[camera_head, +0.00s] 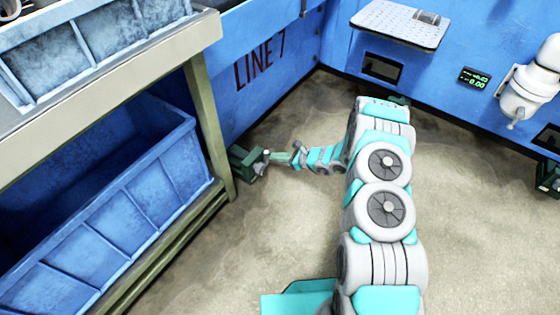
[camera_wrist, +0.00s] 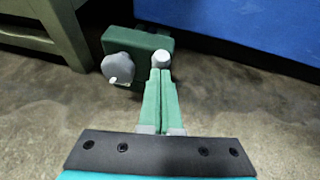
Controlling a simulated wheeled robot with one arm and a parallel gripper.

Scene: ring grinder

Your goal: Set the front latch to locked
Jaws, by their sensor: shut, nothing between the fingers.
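A dark green latch box (camera_head: 241,165) sits low by the blue wall, beside the rack's leg. In the wrist view the green latch box (camera_wrist: 152,41) carries a large grey round piece (camera_wrist: 122,68) on its left and a small pale grey knob (camera_wrist: 161,57) at its front. My gripper (camera_head: 271,157) reaches left to it, low over the floor. In the wrist view my gripper (camera_wrist: 160,74) has its green fingers together and empty, with the tips at the small knob. I cannot tell whether they touch it, nor whether the latch is locked.
A rack (camera_head: 216,150) with blue bins (camera_head: 120,215) stands at the left, close to the latch. A blue wall (camera_head: 270,70) marked LINE 7 is behind. Another dark green box (camera_head: 548,180) is at the right edge. The concrete floor (camera_head: 275,230) is clear.

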